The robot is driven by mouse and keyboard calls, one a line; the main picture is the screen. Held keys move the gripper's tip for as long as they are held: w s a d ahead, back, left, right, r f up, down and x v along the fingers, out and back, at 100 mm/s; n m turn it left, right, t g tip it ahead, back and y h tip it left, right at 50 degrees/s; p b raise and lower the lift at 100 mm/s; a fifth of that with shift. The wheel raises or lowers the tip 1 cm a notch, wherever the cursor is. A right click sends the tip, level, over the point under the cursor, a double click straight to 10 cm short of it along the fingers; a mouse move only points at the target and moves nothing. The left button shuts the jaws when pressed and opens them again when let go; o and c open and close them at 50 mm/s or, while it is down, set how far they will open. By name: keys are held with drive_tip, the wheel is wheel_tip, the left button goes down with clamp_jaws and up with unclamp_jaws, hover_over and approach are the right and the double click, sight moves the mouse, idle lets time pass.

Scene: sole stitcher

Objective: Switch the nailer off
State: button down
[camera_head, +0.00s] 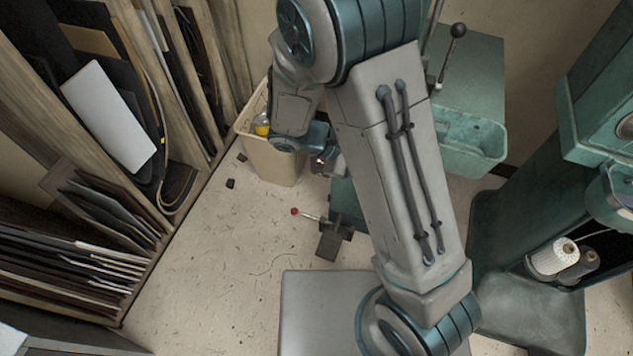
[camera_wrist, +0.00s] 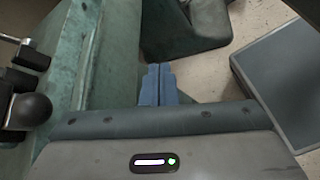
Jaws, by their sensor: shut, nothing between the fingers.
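A teal machine with an upright lever and black ball knob (camera_head: 458,30) stands behind my arm in the head view; its green body (camera_head: 470,80) has an open tray at its front. I cannot tell for sure that it is the nailer, and no power switch is clearly seen. In the wrist view my gripper (camera_wrist: 158,84) is shut and empty, its blue fingers together beside a teal machine body (camera_wrist: 105,60). A black ball knob (camera_wrist: 30,112) and dark handles (camera_wrist: 34,57) are left of it. In the head view my arm hides much of the machine.
A beige bin (camera_head: 270,165) stands by the shelves of sheet material (camera_head: 110,115) on the left. A red-tipped lever (camera_head: 294,211) and dark pedal (camera_head: 330,240) are low near the floor. Another teal machine with thread spools (camera_head: 553,257) is at right. Speckled floor (camera_head: 220,270) is open at lower left.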

sight(320, 170)
drive_tip(key=w+a+f+n+t+y+b, duration=0.1)
drive_tip(key=a+f+n+t+b, duration=0.3)
drive_tip(key=f, duration=0.7)
drive_tip(key=w+a+f+n+t+y+b, duration=0.1)
drive_tip(key=a+f+n+t+y+b, duration=0.1)
drive_tip(key=a+f+n+t+b, duration=0.2)
drive_tip(key=a+f+n+t+y+b, duration=0.2)
drive_tip(key=a+f+n+t, duration=0.7)
drive_tip(key=f, duration=0.9)
drive_tip(key=n+t+b, duration=0.1)
drive_tip(key=n+b, duration=0.1)
drive_tip(key=n, duration=0.1)
drive_tip(key=shift+w+f, duration=0.15)
drive_tip(key=shift+w, duration=0.25)
drive_tip(key=shift+a, duration=0.1)
drive_tip(key=b+x, duration=0.3)
drive_tip(key=x, duration=1.1)
drive_tip(key=shift+a, duration=0.1)
